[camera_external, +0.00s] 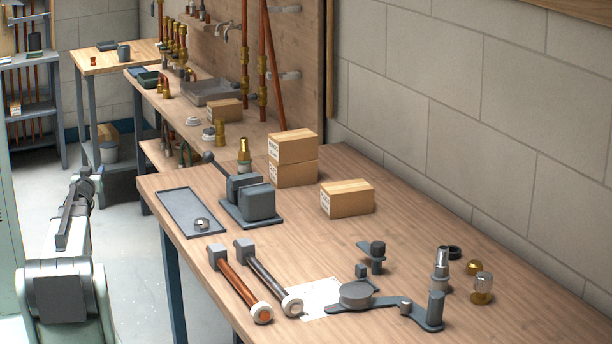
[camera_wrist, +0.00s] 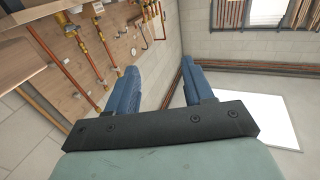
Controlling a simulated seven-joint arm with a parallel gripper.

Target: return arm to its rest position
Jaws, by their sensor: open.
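My arm (camera_external: 65,290) is at the lower left in the external view, raised beside the left end of the wooden workbench (camera_external: 290,235) and clear of it. I cannot make out the fingers of my gripper there. In the wrist view my gripper (camera_wrist: 160,66) shows two blue fingers spread apart, with nothing between them.
The workbench holds a grey tray (camera_external: 178,212), a vise (camera_external: 250,200), cardboard boxes (camera_external: 346,198), two hammer-like tools (camera_external: 240,284) and a grey bending tool (camera_external: 385,304). Copper pipes (camera_wrist: 96,42) line a wooden board. Floor (camera_external: 140,265) between my arm and the bench is clear.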

